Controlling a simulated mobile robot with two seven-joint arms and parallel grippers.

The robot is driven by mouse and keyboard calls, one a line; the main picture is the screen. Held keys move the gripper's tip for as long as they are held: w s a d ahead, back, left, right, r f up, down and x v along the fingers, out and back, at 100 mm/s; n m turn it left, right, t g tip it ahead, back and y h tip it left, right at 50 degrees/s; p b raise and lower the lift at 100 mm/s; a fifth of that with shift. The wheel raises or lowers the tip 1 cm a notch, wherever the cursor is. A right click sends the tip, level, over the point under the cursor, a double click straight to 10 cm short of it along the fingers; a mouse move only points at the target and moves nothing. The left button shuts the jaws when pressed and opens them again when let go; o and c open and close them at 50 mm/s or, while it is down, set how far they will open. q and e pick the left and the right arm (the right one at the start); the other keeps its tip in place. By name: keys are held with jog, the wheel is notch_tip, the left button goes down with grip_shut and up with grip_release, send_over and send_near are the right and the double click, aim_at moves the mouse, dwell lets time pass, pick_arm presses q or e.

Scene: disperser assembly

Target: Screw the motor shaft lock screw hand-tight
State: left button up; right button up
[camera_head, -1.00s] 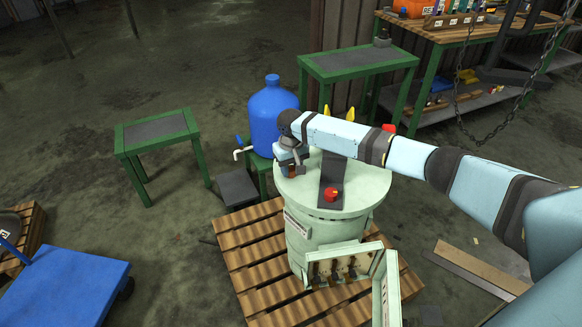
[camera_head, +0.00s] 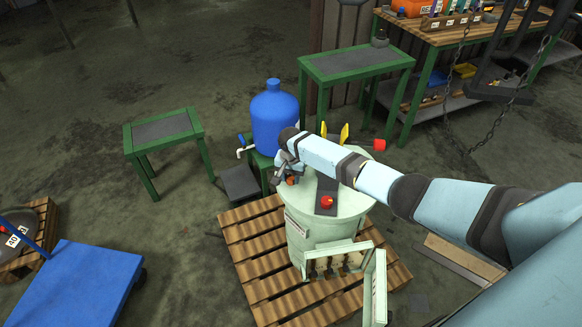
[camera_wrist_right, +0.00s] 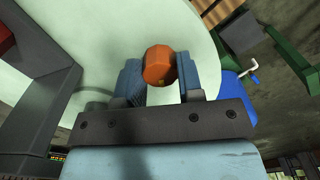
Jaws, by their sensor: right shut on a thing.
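My right gripper (camera_head: 286,172) is over the left edge of the pale green drum-shaped machine's top (camera_head: 352,204). It is shut on an orange faceted screw head (camera_head: 291,180), small and partly covered in the head view. In the right wrist view the orange screw head (camera_wrist_right: 158,65) sits between the two blue fingers, with the pale green top behind it. I take this to be the lock screw; its thread is hidden. My left gripper is not in view.
The machine stands on a wooden pallet (camera_head: 250,254), its panel box (camera_head: 340,252) open in front. A red knob (camera_head: 327,201) sits on a dark strip on top. A blue water bottle (camera_head: 274,118) stands close behind the gripper. A blue cart (camera_head: 75,285) is at lower left.

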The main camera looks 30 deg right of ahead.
jog(key=shift+r+m+p, duration=0.25)
jog(key=shift+m+p, duration=0.6)
jog(key=shift+m, duration=0.05)
jog(key=shift+a+m+p, duration=0.1)
jog(key=shift+m+p, duration=0.3)
jog(key=shift+m, duration=0.1)
jog(key=m+p, duration=0.2)
jog(key=shift+m, duration=0.4)
jog(key=m+p, duration=0.1)
jog(key=m, duration=0.1)
jog(key=shift+f+m, duration=0.1)
jog(key=shift+m, duration=0.2)
jog(key=m+p, duration=0.1)
jog(key=m, duration=0.1)
jog(key=shift+m, duration=0.4)
jog(key=m, duration=0.3)
jog(key=shift+f+m+p, duration=0.1)
jog(key=shift+m+p, duration=0.2)
jog(key=shift+p, duration=0.05)
jog(key=shift+m, duration=0.5)
jog(key=shift+d, duration=0.2)
